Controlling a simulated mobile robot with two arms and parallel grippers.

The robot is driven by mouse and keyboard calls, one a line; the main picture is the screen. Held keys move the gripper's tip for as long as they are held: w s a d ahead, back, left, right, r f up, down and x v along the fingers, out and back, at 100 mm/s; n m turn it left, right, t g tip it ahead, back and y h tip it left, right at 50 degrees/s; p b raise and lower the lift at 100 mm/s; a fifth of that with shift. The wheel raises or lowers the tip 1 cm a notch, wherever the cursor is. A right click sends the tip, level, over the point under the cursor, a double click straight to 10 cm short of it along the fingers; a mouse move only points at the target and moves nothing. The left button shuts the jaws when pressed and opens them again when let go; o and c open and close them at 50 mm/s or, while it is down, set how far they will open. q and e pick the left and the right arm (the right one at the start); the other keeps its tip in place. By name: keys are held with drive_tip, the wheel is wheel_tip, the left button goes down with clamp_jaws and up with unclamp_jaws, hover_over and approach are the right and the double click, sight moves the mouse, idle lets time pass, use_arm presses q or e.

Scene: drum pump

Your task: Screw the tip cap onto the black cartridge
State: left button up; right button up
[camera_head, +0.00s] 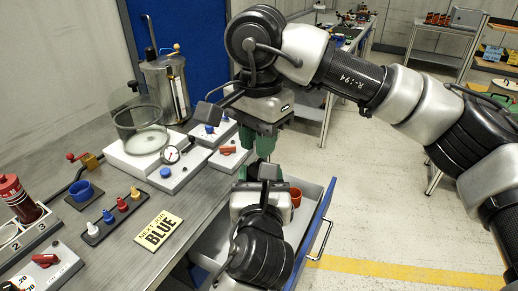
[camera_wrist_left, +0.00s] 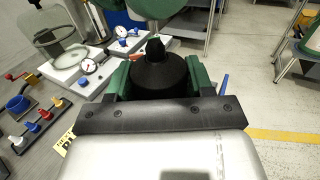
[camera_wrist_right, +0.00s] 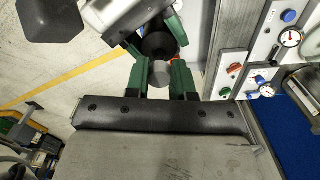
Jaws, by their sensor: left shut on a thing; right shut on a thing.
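The black cartridge (camera_wrist_left: 160,78) stands nozzle up between the green fingers of my left gripper (camera_wrist_left: 160,92), which is shut on it. My right gripper (camera_wrist_right: 160,82) is shut on a small grey round piece, seemingly the tip cap (camera_wrist_right: 160,74). In the right wrist view the cartridge's dark round end (camera_wrist_right: 160,44) shows just beyond the piece. In the head view my right gripper (camera_head: 256,145) points down above my left gripper (camera_head: 264,182). I cannot tell whether the cap touches the nozzle.
The bench holds a rack of coloured tips (camera_head: 112,217), a yellow BLUE sign (camera_head: 158,230), a blue cup (camera_head: 84,191) and a gauge block (camera_head: 172,155).

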sight(258, 162)
drive_tip(key=shift+f, duration=0.95)
drive_tip(key=shift+f, duration=0.55)
